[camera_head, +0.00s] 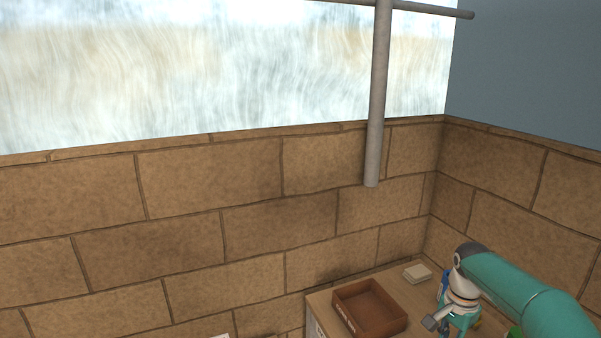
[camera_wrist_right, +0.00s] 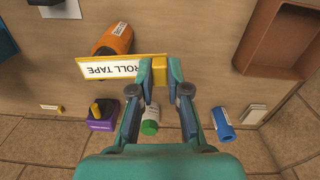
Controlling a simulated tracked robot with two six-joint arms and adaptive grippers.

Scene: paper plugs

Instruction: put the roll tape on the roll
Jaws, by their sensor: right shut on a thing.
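The roll tape (camera_wrist_right: 120,68), a flat white label with a yellow border and the words "ROLL TAPE", shows in the right wrist view. My right gripper (camera_wrist_right: 160,76) is shut on its right end, and the rest sticks out to the left. An orange roll (camera_wrist_right: 116,35) with a small white label lies on the table just beyond the tape. The tape overlaps the roll's near part in this view; I cannot tell whether they touch. In the head view my right arm comes in at the lower right, over the table. My left gripper is not in view.
On the table (camera_head: 320,299) stands an open brown box (camera_head: 369,308), with a pale block (camera_head: 417,273) behind it. A green-and-white cylinder (camera_wrist_right: 150,121), a blue cylinder (camera_wrist_right: 223,125) and a purple block (camera_wrist_right: 103,117) with a yellow knob lie near the gripper. Brick walls enclose the corner.

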